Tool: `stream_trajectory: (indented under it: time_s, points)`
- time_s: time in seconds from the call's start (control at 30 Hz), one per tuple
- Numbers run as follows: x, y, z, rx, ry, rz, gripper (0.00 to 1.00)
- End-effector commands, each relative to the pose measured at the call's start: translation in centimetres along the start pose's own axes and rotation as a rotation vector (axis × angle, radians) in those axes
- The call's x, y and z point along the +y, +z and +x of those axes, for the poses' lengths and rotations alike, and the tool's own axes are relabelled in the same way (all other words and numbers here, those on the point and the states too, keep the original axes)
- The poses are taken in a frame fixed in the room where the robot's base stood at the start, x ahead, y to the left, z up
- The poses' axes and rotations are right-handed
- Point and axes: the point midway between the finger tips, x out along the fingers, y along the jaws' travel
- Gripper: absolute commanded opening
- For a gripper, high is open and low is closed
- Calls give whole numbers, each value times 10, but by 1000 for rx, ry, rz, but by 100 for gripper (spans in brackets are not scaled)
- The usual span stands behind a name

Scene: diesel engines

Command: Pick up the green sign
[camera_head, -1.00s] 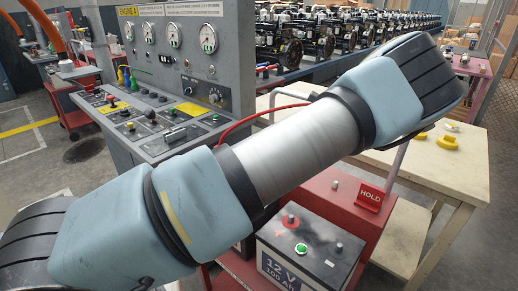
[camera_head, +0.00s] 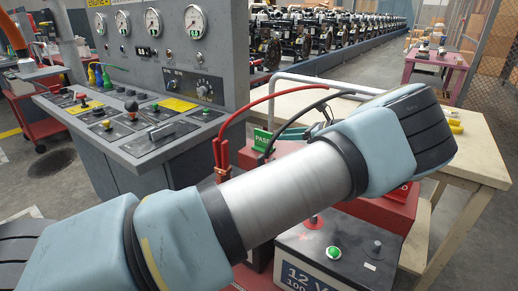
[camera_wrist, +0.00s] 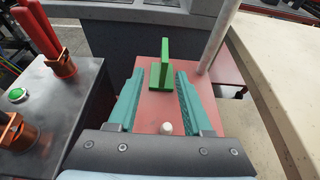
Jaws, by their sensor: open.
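The green sign (camera_head: 262,139), marked PASS, stands upright on the red cart behind my arm in the head view. In the wrist view the green sign (camera_wrist: 161,68) stands on a red surface, seen edge-on, with its foot toward me. My gripper (camera_wrist: 158,85) is open, with one teal finger on each side of the sign's foot.
A battery (camera_head: 335,262) with red clamps (camera_wrist: 60,58) stands beside the red surface (camera_wrist: 148,112). A pale bench (camera_head: 465,150) is at the right. A grey control console (camera_head: 150,120) stands behind. A red sign is partly hidden by my arm.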

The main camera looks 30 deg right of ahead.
Motion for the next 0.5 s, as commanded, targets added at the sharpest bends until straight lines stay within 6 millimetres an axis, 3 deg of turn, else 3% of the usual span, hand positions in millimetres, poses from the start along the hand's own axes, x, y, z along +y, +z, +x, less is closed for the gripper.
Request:
stream_trajectory:
  time_s: [0.3, 0.5]
  points:
    - [0, 0, 44, -2, 3, 1, 50]
    - [-1, -1, 59, -1, 2, -1, 50]
